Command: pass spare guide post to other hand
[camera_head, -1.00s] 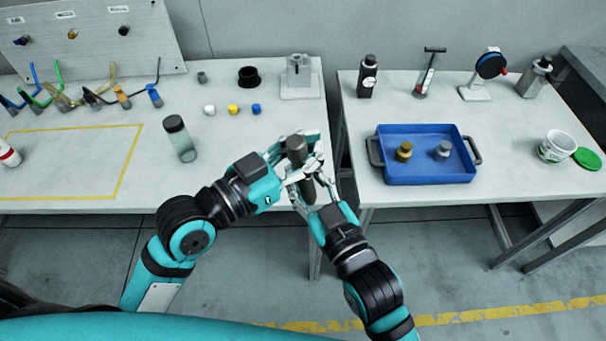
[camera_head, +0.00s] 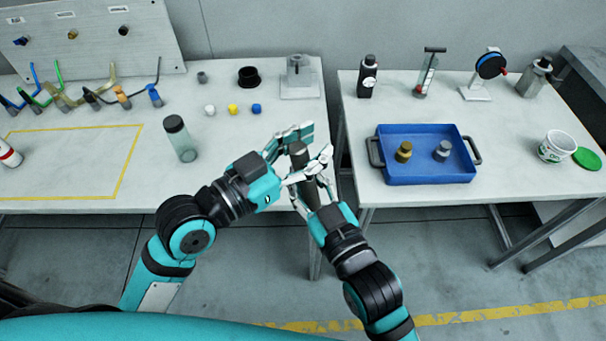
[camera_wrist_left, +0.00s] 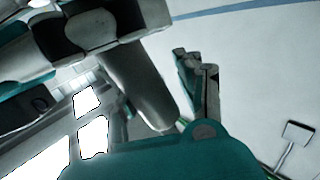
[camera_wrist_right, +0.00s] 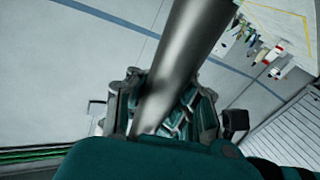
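The spare guide post (camera_head: 300,158) is a dark grey metal cylinder, held roughly upright in front of the left bench's right end. It also shows in the left wrist view (camera_wrist_left: 138,85) and the right wrist view (camera_wrist_right: 182,55). My left gripper (camera_head: 314,143) is open, its fingers spread around the post's upper part; the left wrist view shows a gap between one finger and the post. My right gripper (camera_head: 313,190) comes from below and is shut on the post's lower part. The exact finger contact is partly hidden.
The left bench (camera_head: 75,190) bears a glass jar (camera_head: 180,140), small caps and a grey block fixture (camera_head: 299,78). The right bench (camera_head: 355,205) bears a blue tray (camera_head: 430,180) with two knobbed pieces and a white tub (camera_head: 556,148). A narrow gap separates the benches.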

